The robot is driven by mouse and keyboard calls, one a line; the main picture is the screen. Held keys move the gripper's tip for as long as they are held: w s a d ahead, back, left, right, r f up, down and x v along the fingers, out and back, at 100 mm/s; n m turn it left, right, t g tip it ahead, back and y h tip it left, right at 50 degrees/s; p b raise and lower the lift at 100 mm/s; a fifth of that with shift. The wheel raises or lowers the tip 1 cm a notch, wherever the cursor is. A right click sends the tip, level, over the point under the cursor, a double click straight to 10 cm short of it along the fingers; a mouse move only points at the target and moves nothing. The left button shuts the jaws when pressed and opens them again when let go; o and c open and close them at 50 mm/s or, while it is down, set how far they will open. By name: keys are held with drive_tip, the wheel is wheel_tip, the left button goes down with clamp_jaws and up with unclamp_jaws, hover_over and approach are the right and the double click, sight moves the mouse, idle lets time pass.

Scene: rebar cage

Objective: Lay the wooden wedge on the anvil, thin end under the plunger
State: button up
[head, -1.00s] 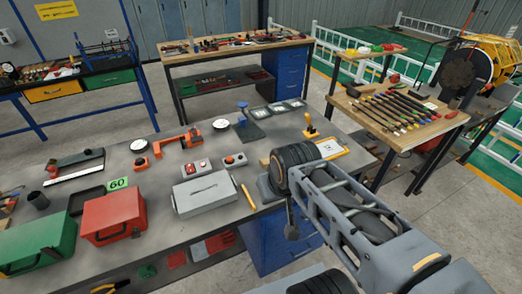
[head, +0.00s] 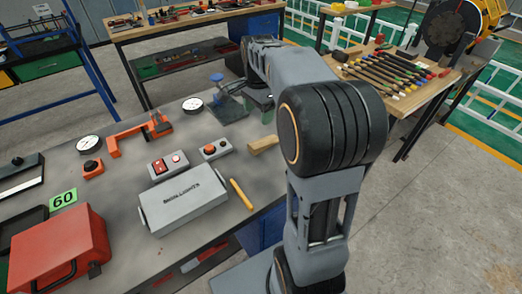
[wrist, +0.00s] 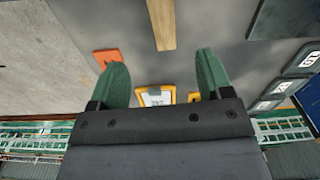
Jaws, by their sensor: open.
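The wooden wedge (head: 263,145) lies on the grey table, right of the control boxes; it also shows at the top of the wrist view (wrist: 160,22). My gripper (wrist: 162,60) is open and empty, its green fingers spread, with the wedge ahead of the gap between them. In the head view my gripper (head: 262,100) points down over the table, beyond the wedge. I cannot tell whether these are the plunger and anvil.
Left of the wedge are two button boxes (head: 168,165) (head: 215,149), a grey lidded case (head: 185,202) and a yellow marker (head: 241,194).

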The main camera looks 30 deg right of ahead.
sight(260, 143)
drive_tip(key=f, duration=1.3)
drive_tip(key=shift+w+d+f, duration=0.25)
drive_tip(key=shift+d+f, duration=0.1)
drive_tip(key=shift+d, duration=0.05)
drive_tip(key=c, duration=1)
drive_tip(key=shift+r, duration=0.15)
